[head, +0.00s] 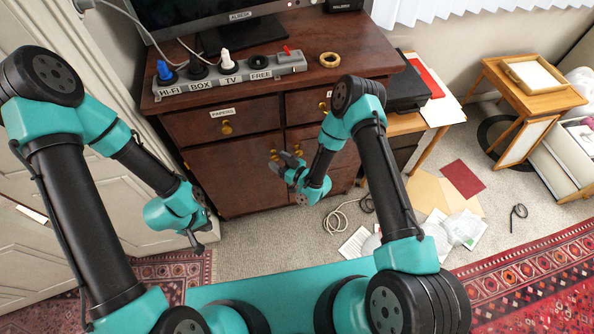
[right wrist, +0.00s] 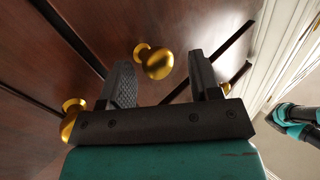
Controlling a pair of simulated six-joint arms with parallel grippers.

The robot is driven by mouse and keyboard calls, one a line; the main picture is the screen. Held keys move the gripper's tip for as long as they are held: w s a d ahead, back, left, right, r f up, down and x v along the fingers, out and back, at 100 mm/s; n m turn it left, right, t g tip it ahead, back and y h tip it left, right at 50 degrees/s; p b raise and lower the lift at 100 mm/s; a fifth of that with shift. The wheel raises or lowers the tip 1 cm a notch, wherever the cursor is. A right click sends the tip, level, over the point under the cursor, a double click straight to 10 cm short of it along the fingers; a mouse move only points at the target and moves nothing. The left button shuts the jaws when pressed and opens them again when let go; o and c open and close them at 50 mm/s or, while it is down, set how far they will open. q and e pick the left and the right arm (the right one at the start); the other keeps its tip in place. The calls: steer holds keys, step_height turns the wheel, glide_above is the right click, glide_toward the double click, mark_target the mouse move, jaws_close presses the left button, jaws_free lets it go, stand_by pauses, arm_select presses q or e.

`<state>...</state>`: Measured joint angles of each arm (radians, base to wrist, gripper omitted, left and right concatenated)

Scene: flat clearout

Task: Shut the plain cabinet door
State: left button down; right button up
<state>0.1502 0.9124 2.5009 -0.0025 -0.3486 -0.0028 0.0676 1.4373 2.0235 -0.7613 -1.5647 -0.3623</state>
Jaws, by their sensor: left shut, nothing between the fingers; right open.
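The dark brown cabinet (head: 225,200) stands at the back centre. Its left lower door (head: 231,172) has no label and looks flush or nearly so; I cannot tell whether it is slightly ajar. The right lower door is partly hidden by my right arm. My right gripper (head: 283,162) is open in front of the doors, near the knobs. In the right wrist view, a brass knob (right wrist: 158,62) shows between the open fingers (right wrist: 168,85), not gripped, and a second knob (right wrist: 72,118) is at left. My left gripper (head: 197,238) is shut and empty, lower left of the cabinet.
A drawer labelled PAPERS (head: 222,123) is above the left door. A power strip (head: 235,70) and a wooden ring (head: 329,60) lie on the cabinet top. A cable (head: 340,218) and papers (head: 358,243) lie on the floor right of the cabinet. Carpet before the left door looks clear.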

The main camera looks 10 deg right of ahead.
steer(key=v, duration=1.7)
steer(key=shift+w, duration=0.1)
steer(key=s+d+r+m+g+h, duration=0.5)
steer(key=s+m+g+h, duration=0.3)
steer(key=g, duration=0.4)
steer(key=s+d+m, duration=0.1)
steer(key=s, duration=0.1)
steer(key=shift+s+d, duration=0.3)
steer(key=shift+d, duration=0.05)
stand_by(2.0)
